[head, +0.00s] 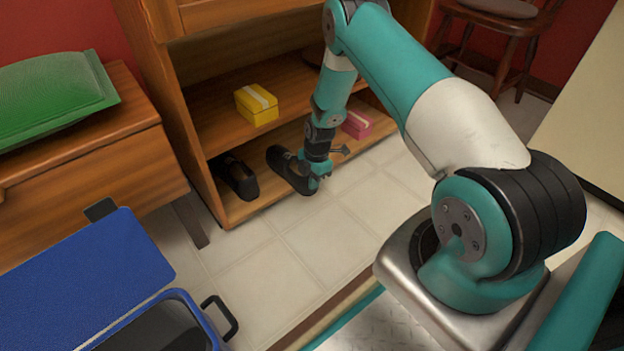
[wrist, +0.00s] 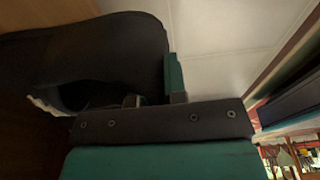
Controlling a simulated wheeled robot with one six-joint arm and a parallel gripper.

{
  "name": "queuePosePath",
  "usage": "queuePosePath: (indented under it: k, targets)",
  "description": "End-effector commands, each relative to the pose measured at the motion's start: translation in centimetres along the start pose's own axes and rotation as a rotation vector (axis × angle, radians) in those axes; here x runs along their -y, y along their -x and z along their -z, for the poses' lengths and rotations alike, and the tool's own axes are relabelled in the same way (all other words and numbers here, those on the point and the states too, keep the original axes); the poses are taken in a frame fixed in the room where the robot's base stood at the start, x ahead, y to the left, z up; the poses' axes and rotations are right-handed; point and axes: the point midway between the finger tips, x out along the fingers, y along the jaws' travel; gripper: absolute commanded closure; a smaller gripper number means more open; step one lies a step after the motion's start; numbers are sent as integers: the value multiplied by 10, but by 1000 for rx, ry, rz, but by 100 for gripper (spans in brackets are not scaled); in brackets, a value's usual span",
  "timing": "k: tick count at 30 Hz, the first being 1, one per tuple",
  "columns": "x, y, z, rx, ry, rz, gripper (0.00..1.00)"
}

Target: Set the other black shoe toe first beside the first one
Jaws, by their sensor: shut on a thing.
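One black shoe (head: 239,178) rests on the bottom shelf of the wooden shelf unit (head: 262,200), at its left end. The other black shoe (head: 287,168) is to its right, with a gap between them, at the front of the same shelf. My gripper (head: 318,182) is shut on this second shoe at its near end. I cannot tell whether the shoe touches the shelf. In the wrist view the held dark shoe (wrist: 110,55) fills the upper left in front of my gripper (wrist: 155,98); one finger shows beside it.
A yellow box (head: 257,106) sits on the shelf above, and a pink box (head: 357,125) on the bottom shelf to the right. A blue lidded bin (head: 170,318) stands front left. A bench with a green cushion (head: 55,95) is at left. Tiled floor in front is clear.

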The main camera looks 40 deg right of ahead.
Motion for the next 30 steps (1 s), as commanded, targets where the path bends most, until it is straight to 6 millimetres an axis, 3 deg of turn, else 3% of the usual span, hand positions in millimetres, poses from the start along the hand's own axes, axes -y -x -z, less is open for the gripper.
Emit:
queuePosePath:
  k: [1,2,5,16,30]
  targets:
    - [-1,-1,0,0,0,-2,100]
    - [-1,0,0,0,1,-2,80]
    - [0,0,0,0,0,-2,58]
    - [0,4,1,0,0,0,58]
    - [0,53,8,0,0,0,58]
